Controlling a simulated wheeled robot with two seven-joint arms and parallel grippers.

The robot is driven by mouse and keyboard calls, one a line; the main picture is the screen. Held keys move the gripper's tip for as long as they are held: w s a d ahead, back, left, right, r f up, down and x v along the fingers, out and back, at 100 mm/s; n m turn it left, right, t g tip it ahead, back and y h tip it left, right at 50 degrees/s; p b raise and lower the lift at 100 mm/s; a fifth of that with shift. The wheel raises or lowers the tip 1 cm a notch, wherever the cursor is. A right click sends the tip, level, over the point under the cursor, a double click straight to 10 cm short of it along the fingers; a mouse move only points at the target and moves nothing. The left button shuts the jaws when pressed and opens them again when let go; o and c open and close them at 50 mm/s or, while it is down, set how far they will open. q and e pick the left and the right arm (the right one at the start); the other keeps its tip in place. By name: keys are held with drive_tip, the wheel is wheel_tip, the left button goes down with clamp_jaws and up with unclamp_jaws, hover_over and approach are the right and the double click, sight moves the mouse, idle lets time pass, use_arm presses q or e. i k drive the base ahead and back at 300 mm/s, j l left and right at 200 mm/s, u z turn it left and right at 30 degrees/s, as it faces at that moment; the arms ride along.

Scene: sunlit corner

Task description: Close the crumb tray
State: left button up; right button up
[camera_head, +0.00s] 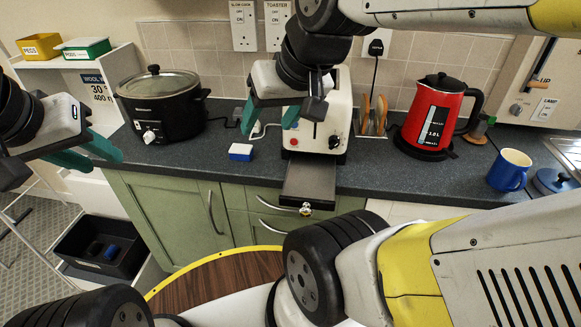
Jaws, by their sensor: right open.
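The crumb tray (308,181) is a dark flat tray pulled out from the front base of the white toaster (339,113). It sticks out over the counter's front edge, with a round metal knob (305,209) on its front end. My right gripper (268,126) has teal fingers, is open and empty, and hangs in front of the toaster's left side, above and left of the tray. It hides part of the toaster. My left gripper (106,164) is open and empty at the far left, in front of the counter near the slow cooker, well away from the tray.
A slow cooker (165,113) stands left of the toaster, with a small blue-and-white block (241,152) between. A toast rack (374,118), red kettle (433,112) and blue mug (509,170) stand to the right. Green cabinets (165,213) lie below the dark counter. My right arm crosses the upper right.

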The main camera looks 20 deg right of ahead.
sight(310, 183)
drive_tip(key=z, duration=1.15)
drive_tip(key=k+j+u, duration=0.1)
drive_tip(key=k+j, duration=0.5)
